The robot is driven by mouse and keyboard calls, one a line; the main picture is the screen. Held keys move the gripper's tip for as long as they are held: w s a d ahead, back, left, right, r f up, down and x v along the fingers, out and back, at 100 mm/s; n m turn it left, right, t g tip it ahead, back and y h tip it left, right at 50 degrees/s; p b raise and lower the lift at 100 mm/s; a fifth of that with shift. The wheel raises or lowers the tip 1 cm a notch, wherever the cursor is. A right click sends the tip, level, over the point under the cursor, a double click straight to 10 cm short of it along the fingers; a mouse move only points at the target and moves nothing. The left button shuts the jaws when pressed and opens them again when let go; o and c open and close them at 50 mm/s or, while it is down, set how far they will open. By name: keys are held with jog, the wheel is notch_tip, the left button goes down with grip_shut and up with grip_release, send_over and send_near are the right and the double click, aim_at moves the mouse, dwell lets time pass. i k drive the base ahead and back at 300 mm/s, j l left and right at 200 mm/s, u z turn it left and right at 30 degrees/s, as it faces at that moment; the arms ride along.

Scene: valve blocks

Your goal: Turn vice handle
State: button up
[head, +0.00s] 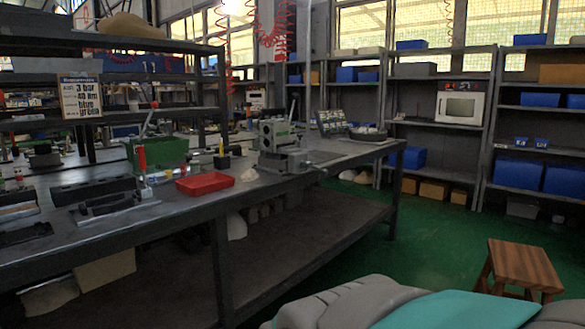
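A grey metal vice (282,160) stands on the long dark workbench (180,215), near the bench's front edge and left of the picture's middle. A block-like metal part shows at its top, and I cannot tell where it parts from the vice. A thin upright bar shows above it, but it is too small to tell whether it belongs to the vice handle. I cannot make out the handle's angle. My gripper is not in view.
A red tray (205,183) and a red-handled clamp (142,168) lie left of the vice; a dark tray (368,134) lies right. A wooden stool (524,264) stands at right. Shelves (480,125) line the back. Green floor (410,245) is open between bench and stool.

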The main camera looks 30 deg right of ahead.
aim_at(305, 163)
jog(key=z, duration=0.85)
jog(key=i+l, duration=0.3)
jog(key=l, duration=0.2)
jog(key=i+l, duration=0.3)
jog(key=l, duration=0.15)
